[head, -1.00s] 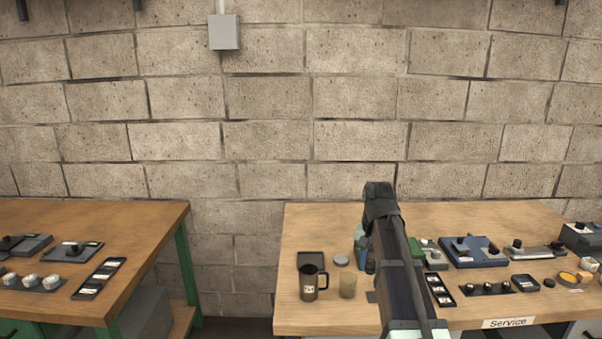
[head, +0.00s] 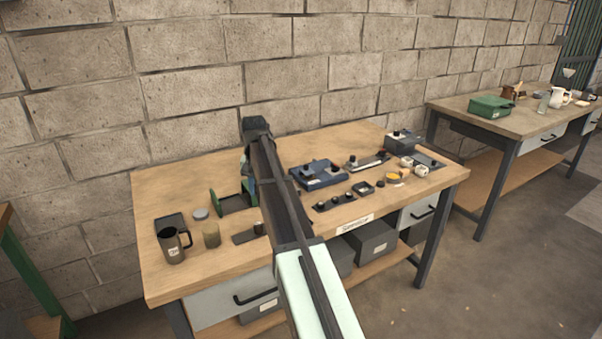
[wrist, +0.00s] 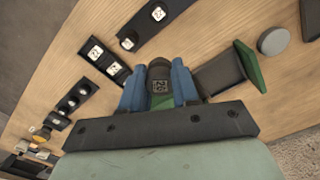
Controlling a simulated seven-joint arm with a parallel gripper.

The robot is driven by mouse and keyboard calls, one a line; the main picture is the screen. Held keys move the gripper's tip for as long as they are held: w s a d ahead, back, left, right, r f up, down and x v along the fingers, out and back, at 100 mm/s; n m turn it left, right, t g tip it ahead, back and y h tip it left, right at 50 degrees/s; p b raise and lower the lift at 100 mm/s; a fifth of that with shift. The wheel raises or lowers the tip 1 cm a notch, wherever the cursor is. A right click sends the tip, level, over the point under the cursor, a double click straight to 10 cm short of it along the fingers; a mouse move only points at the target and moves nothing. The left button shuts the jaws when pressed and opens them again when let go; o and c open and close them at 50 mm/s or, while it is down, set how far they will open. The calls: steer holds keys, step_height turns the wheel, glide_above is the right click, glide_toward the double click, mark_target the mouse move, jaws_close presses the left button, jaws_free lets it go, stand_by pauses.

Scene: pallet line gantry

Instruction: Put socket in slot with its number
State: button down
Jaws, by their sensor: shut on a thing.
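My gripper (wrist: 158,72) has blue fingers, closed around a dark round socket in the wrist view. A black tray (wrist: 93,66) with white-labelled slots lies left of the gripper. The plate (head: 243,238) partly shows left of my arm.
A row of dark round pieces (head: 333,201) and a blue box (head: 318,175) lie right of my arm. Another bench (head: 440,103) is at right.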

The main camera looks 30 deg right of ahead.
steer(key=w+d, duration=0.4)
steer(key=w, duration=0.1)
steer(key=w+d+f, duration=0.1)
steer(key=w+d, duration=0.2)
steer(key=w, duration=0.3)
steer(key=w+d+f, duration=0.1)
steer(key=w+d, duration=0.3)
steer(key=w, duration=0.1)
steer(key=shift+w+d, duration=0.15)
steer(key=shift+d, duration=0.15)
steer(key=w+d+n, duration=0.3)
steer(key=w+n, duration=0.1)
steer(key=w, duration=0.7)
steer(key=f+n, duration=0.1)
steer(key=f, duration=0.4)
steer(key=f+n, duration=0.2)
steer(key=f, duration=0.2)
steer(key=shift+w+d+f, duration=0.15)
steer(key=shift+d+f, duration=0.05)
steer(key=shift+f, duration=0.15)
steer(key=shift+f, duration=0.15)
steer(key=c, duration=0.8)
jaws_free()
step_height(320, 180, up, 11)
steer(key=shift+r, duration=0.1)
steer(key=shift+o, duration=0.2)
steer(key=shift+r, duration=0.6)
